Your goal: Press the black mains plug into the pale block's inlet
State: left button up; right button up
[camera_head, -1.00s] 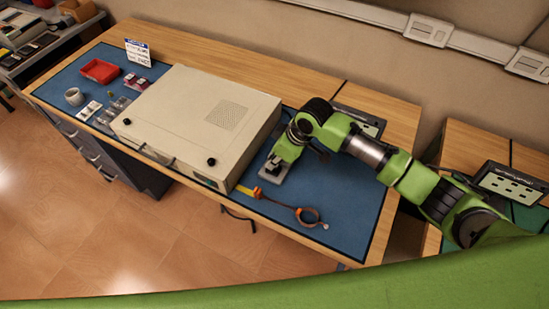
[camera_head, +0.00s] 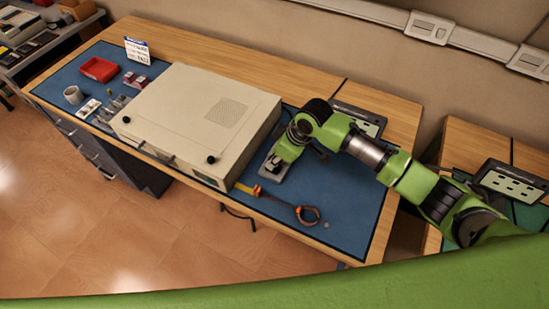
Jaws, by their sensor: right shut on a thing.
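The pale block (camera_head: 273,176) is a small grey piece lying on the blue mat, just right of the large beige case. My right gripper (camera_head: 274,163) points down over the block from the right and is shut. A small dark shape between its fingers is the black mains plug (camera_head: 273,160), mostly hidden by the fingers. The inlet is too small and too covered to make out, so I cannot tell whether the plug is in it. My left gripper is out of view.
The large beige case (camera_head: 190,115) stands close to the left of the block. A red tray (camera_head: 99,69) and a mug (camera_head: 73,95) stand far left.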

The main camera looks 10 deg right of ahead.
jog(key=shift+s+f, duration=0.1)
jog(key=shift+f, duration=0.45)
jog(key=o, duration=0.7)
jog(key=shift+o, duration=1.1)
jog(key=shift+f, duration=0.15)
jog(key=shift+o, duration=0.3)
jog(key=shift+o, duration=1.3)
jog(key=shift+r+p, duration=0.6)
jog(key=shift+r, duration=0.2)
